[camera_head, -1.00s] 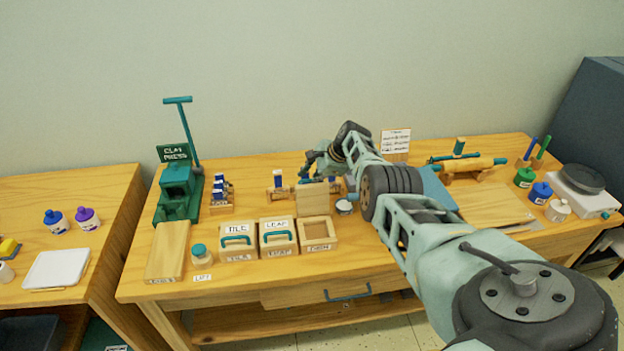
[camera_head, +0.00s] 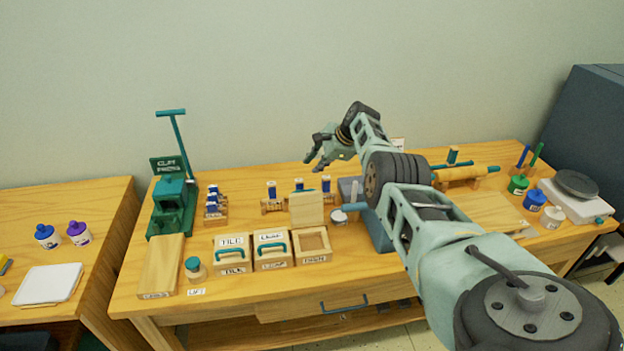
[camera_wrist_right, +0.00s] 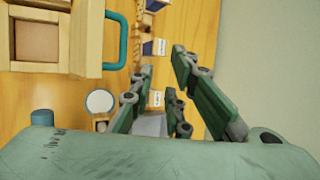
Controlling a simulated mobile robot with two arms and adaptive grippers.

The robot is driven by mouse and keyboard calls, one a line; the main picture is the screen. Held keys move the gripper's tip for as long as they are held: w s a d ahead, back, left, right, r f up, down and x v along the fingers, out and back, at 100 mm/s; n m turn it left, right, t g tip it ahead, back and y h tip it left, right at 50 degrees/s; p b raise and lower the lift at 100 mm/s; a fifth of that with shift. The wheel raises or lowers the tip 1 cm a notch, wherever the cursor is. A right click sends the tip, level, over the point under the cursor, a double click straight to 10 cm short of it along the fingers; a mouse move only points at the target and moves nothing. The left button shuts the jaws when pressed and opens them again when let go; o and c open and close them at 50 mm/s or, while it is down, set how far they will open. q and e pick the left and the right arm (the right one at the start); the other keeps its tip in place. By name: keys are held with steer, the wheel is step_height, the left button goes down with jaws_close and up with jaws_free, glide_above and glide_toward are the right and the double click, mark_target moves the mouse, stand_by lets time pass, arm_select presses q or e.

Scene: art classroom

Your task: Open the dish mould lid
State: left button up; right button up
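The dish mould (camera_head: 328,254) is the rightmost of the three wooden boxes on the table. Its lid (camera_head: 306,209) stands upright at the back edge, and the hollow inside shows. In the right wrist view the dish mould (camera_wrist_right: 36,68) is at the top left, with its lid (camera_wrist_right: 88,42) seen edge-on and the teal handle on the far side. My right gripper (camera_head: 315,152) is above and behind the lid, apart from it. Its fingers (camera_wrist_right: 161,75) are spread with nothing between them. My left gripper is not in view.
The tile mould (camera_head: 233,266) and a second mould (camera_head: 273,263) stand shut to the left. Behind are small racks with blue-capped bottles (camera_head: 271,189). A round metal-topped jar (camera_head: 338,217) stands right of the lid. The green clay press (camera_head: 172,200) is at the left. Free air surrounds the gripper.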

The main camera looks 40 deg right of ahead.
steer(key=shift+w+a+f, duration=0.1)
steer(key=shift+a+f, duration=0.25)
steer(key=shift+a, duration=0.05)
steer(key=shift+r, duration=0.1)
steer(key=v, duration=1.1)
steer(key=shift+r, duration=0.4)
steer(key=shift+d+f, duration=0.1)
